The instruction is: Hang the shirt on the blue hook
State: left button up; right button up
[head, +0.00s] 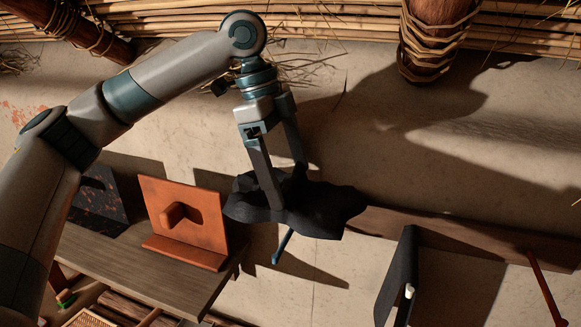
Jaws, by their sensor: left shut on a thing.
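The shirt is a black cloth (325,212), bunched and sagging in the middle of the head view. My left gripper (288,187) reaches down from above and is shut on it. The blue hook (283,247) is a thin slanted peg that sticks out just below the cloth. Its upper end is hidden behind the cloth. I cannot tell whether the cloth touches it. My right gripper is not in view.
At left, a wooden shelf (130,262) bears an orange stand (185,215) and a dark speckled block (92,203).

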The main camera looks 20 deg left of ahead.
pick_arm(q)
jog(key=shift+f, duration=0.2)
dwell(0.3)
send_over(291, 230)
jog(key=shift+w+a+f, duration=0.1)
jog(key=shift+a+f, duration=0.1)
jog(key=shift+f, duration=0.9)
jog(key=shift+w+a+f, duration=0.1)
jog(key=shift+a+f, duration=0.1)
jog(key=shift+f, duration=3.25)
jog(key=shift+f, duration=0.15)
jog(key=o, duration=0.5)
jog(key=shift+o, duration=0.2)
jog(key=shift+f+b, duration=0.1)
jog(key=shift+b, duration=0.2)
jog(key=shift+s, duration=0.1)
